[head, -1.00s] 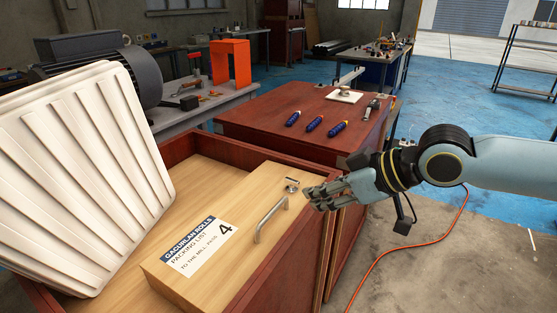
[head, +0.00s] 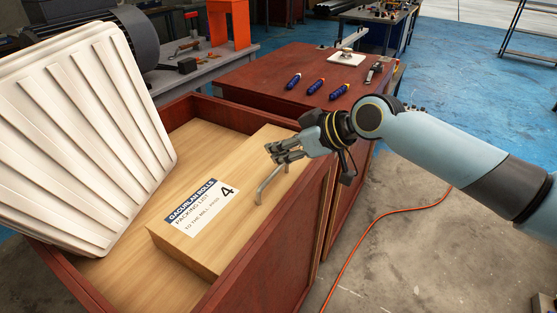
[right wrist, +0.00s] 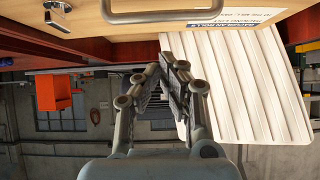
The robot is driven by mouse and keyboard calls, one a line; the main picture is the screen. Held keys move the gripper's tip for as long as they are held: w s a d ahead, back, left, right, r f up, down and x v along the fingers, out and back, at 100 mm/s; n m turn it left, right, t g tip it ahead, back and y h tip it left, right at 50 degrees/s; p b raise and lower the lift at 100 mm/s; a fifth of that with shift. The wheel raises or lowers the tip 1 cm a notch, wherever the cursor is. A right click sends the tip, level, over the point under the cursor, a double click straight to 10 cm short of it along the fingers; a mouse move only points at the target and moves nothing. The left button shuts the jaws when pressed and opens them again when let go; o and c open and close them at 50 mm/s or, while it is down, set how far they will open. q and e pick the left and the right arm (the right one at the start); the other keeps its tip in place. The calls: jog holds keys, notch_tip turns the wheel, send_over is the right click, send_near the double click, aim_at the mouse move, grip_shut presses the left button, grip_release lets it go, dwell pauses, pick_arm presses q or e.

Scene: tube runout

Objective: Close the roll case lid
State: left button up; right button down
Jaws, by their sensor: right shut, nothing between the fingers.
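A light wooden case (head: 248,158) with a "ROLLS PACKING LIST 4" label (head: 203,205) lies inside a dark red wooden box (head: 293,245). A metal bar handle (head: 268,186) stands on its top; it also shows in the right wrist view (right wrist: 165,15). I cannot tell which part is the lid. A white ribbed panel (head: 90,140) stands tilted at the left of the box and shows in the right wrist view (right wrist: 245,90). My right gripper (head: 276,153) is shut and empty, just above and behind the handle, with its fingers pointing left. My left gripper is not in view.
A red table (head: 245,82) behind the box carries several blue-handled tools (head: 315,87) and a white plate (head: 346,59). An orange stand (head: 229,22) is on a grey bench beyond. An orange cable (head: 395,216) crosses the clear floor at right.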

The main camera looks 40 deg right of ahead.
jog(key=shift+w+f, duration=0.1)
jog(key=shift+f, duration=1.15)
dwell(0.3)
